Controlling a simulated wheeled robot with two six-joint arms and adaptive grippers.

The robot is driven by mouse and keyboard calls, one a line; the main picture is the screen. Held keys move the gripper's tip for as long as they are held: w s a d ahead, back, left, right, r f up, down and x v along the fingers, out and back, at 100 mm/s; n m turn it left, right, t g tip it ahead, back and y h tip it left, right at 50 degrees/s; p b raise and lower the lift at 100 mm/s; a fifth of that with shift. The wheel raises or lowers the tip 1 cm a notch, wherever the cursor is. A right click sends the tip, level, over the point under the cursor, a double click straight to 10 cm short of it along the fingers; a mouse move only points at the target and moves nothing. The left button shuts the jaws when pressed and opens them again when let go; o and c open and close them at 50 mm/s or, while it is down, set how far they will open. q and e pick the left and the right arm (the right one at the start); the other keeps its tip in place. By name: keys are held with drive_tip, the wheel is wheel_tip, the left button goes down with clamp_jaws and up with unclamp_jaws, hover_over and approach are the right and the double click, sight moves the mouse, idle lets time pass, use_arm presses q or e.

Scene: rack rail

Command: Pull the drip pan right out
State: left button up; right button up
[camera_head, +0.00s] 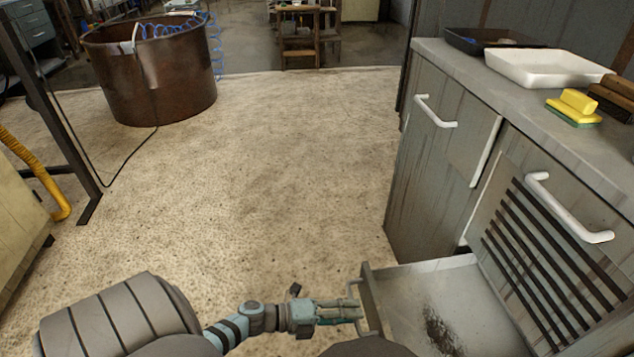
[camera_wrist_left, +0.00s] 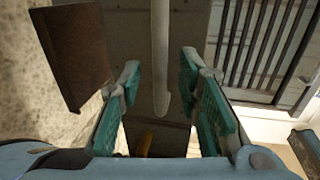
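The drip pan (camera_head: 400,283) is a shallow grey metal tray at the lower right of the head view. It sticks out from the cabinet below the louvred door, with a dark stain on its floor. I cannot see its back end. Its pale bar handle (camera_head: 356,303) is on the front wall, at the left. My left gripper (camera_head: 352,313) is at this handle. In the left wrist view, its teal fingers (camera_wrist_left: 160,100) are apart, with the handle (camera_wrist_left: 160,60) between them and a gap on both sides. My right gripper is not in view.
The louvred door (camera_head: 550,260) stands over the pan. A counter (camera_head: 450,60) above holds a white tray (camera_head: 548,68), a dark tray (camera_head: 490,40) and a yellow-green sponge (camera_head: 574,106). A rusty drum (camera_head: 155,80) stands far left.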

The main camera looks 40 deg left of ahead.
use_arm(q)
drive_tip(key=v, duration=1)
drive_tip(key=shift+d, duration=0.1)
